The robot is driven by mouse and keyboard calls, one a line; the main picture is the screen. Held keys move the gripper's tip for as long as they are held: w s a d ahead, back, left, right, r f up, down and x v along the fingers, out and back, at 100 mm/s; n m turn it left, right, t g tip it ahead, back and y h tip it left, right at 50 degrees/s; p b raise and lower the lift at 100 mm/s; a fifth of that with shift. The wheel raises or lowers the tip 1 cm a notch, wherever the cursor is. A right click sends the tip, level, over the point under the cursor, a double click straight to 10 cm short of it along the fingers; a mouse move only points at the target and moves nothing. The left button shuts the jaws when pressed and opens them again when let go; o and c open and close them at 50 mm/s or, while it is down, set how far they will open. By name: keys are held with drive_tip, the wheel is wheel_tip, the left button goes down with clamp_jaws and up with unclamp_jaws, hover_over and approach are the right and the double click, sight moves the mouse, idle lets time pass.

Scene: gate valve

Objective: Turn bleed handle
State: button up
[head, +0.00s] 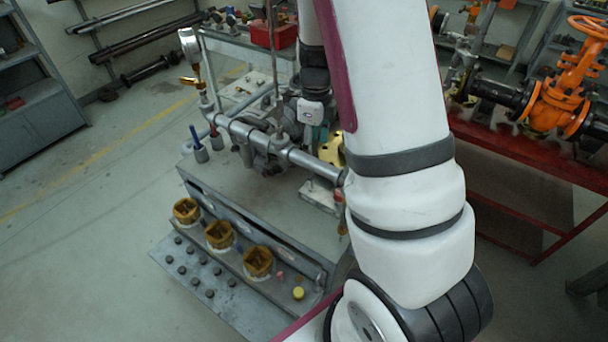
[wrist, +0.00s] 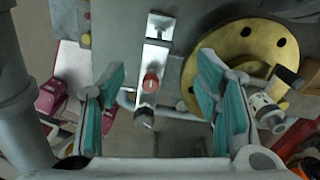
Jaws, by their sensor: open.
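My gripper (wrist: 163,66) is open in the wrist view, its two teal-padded fingers wide apart. Between and beyond them is a silver bar (wrist: 156,55) with a red, oval piece (wrist: 151,82) and a round metal end below it. The gap between the fingers holds nothing. Beside the right finger is a pale cylindrical fitting (wrist: 264,108) with a black-tipped lever (wrist: 286,77). I cannot tell for sure which of these is the bleed handle. In the head view my gripper is small and partly hidden among the pipework, near a brass disc (head: 331,150).
The brass flange (wrist: 243,58) lies behind the right finger. An orange valve (head: 562,95) stands on a red table at right. The floor at left is clear.

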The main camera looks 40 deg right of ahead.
sight(312, 173)
wheel_tip(312, 173, down, 13)
drive_tip(key=shift+r+p, duration=0.15)
drive_tip(key=shift+p, duration=0.25)
drive_tip(key=c, duration=1.2)
